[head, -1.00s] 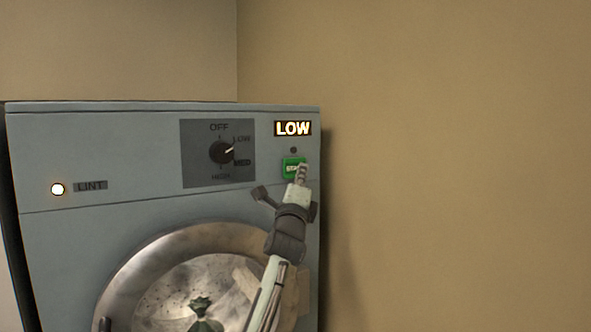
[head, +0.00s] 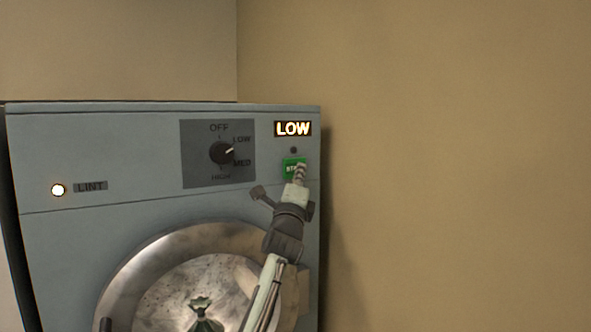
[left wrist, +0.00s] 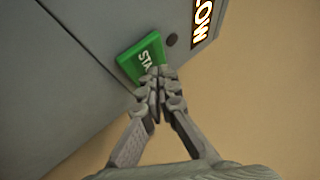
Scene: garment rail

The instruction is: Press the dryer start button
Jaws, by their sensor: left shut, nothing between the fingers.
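The green start button (head: 291,167) sits at the upper right of the grey dryer's front (head: 130,215), below the lit LOW display (head: 293,129). My left gripper (head: 300,172) is shut and empty, its fingertips over the button's right part. In the left wrist view the shut fingertips (left wrist: 156,72) are at the lower edge of the green button (left wrist: 138,60) and hide part of its lettering. I cannot tell whether they touch it. A small dark round lamp (head: 293,150) lies between the button and the display. My right gripper is not in view.
The dial (head: 222,153) points towards LOW. A LINT light (head: 58,189) glows at the left. The round door (head: 140,270) below shows something green inside. A plain tan wall (head: 450,160) stands right of the dryer.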

